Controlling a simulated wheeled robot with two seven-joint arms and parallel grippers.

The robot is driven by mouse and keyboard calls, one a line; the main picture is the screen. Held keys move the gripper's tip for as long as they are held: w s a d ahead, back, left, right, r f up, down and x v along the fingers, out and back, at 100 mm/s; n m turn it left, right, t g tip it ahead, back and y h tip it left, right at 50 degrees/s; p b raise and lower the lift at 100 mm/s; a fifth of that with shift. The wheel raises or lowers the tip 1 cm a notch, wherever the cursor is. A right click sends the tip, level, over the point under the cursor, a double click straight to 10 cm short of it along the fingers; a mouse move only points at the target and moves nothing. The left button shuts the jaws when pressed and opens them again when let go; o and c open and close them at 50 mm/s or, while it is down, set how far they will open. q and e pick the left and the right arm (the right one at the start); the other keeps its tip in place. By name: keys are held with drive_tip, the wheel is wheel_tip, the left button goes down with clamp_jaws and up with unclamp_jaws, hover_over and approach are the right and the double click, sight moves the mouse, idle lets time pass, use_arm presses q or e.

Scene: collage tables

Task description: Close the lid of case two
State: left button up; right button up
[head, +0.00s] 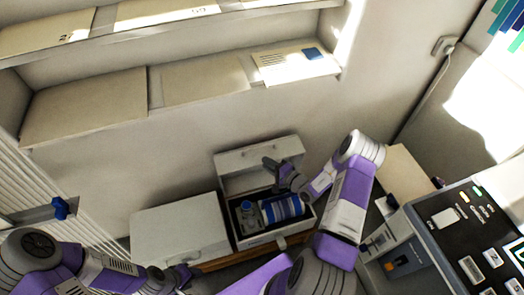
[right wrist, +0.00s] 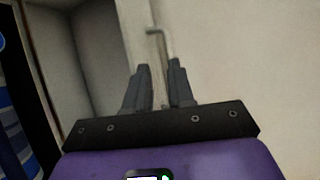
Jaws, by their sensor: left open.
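An open white case (head: 238,232) stands low in the middle of the head view. Its lid (head: 236,161) is raised and leans at the back. A blue-and-white striped cylinder (head: 283,208) and a small dark-and-blue item (head: 247,212) lie inside. My right gripper (head: 269,164) is in front of the lid's inner face, above the case; its fingers are apart. In the right wrist view its fingers (right wrist: 159,80) stand either side of a pale strip, with no clear grip. My left gripper (head: 188,272) is open below the closed case. No case number is readable.
A closed white case (head: 180,232) stands left of the open one. Shelves with pale boxes (head: 85,105) run along the wall above. A control panel (head: 475,235) with buttons is at right. My right arm covers the area right of the open case.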

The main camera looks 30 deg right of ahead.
sight(262, 155)
drive_tip(key=shift+m+t+h, duration=0.3)
drive_tip(key=shift+t+h, duration=0.1)
drive_tip(key=shift+h, duration=0.4)
drive_tip(key=w, duration=0.2)
drive_tip(key=w+d+b, duration=0.1)
drive_tip(key=w, duration=0.2)
drive_tip(key=w+b, duration=0.1)
drive_tip(key=w, duration=0.1)
drive_tip(key=shift+w+d+f, duration=0.3)
drive_tip(key=shift+w, duration=0.05)
clamp_jaws()
